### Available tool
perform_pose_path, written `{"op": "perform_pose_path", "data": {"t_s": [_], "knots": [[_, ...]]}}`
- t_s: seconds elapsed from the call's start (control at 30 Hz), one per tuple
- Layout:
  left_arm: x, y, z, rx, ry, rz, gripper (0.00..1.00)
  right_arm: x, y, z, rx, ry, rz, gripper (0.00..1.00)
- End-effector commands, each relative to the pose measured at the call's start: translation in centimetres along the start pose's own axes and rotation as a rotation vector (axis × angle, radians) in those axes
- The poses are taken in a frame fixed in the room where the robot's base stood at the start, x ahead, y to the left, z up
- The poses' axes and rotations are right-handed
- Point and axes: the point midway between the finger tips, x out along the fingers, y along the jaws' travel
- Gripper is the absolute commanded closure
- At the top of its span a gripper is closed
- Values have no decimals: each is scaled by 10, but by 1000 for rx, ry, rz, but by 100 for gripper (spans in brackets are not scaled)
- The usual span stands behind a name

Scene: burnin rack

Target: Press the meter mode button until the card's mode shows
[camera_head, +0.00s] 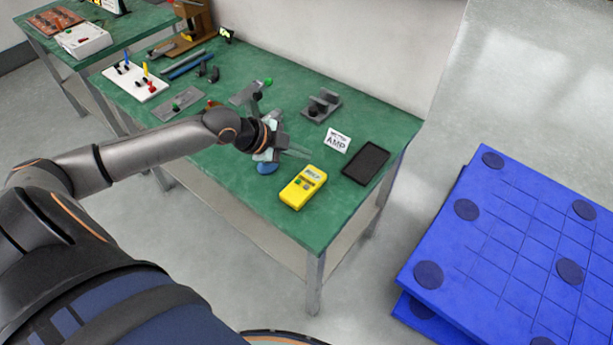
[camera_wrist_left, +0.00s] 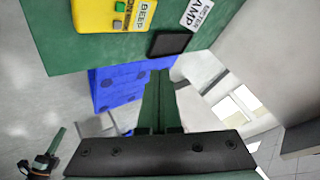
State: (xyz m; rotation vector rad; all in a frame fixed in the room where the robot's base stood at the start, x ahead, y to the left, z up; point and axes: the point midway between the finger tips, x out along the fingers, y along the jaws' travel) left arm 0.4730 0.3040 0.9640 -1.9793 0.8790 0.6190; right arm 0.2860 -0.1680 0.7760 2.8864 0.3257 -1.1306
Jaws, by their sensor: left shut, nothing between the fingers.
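The yellow meter (camera_head: 293,194) lies near the front edge of the green bench. Its screen reads BEEP in the left wrist view, where the meter (camera_wrist_left: 88,14) is cut off at the top. A green button (camera_wrist_left: 119,30) and a grey button show on its face. The white card (camera_head: 337,140) stands behind the meter; in the wrist view the card (camera_wrist_left: 197,14) reads METER AMP. My left gripper (camera_head: 308,154) is shut and empty, above the bench behind the meter and left of the card, apart from both. It also shows in the wrist view (camera_wrist_left: 160,73).
A black tray (camera_head: 366,163) lies right of the card. A grey fixture (camera_head: 320,105) stands behind. A blue round thing (camera_head: 267,167) sits beneath my gripper. A white board with colored pegs (camera_head: 135,83) lies at the left. Blue pallets (camera_head: 500,250) stand on the floor right.

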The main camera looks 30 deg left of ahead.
Motion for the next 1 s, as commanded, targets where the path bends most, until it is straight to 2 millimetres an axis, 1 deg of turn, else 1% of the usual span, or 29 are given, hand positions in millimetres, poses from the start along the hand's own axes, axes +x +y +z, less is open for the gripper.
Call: {"op": "perform_pose_path", "data": {"t_s": [0.23,0.57,0.8,1.0], "knots": [[16,12,11,-2,1,0,100,10,1,11,0,0,0,100],[46,34,34,0,0,-1,100,43,3,47,0,0,0,100],[59,43,43,-2,1,0,100,48,4,53,0,-1,0,100],[60,44,44,-1,1,-1,100,48,4,53,0,-1,0,100]]}}
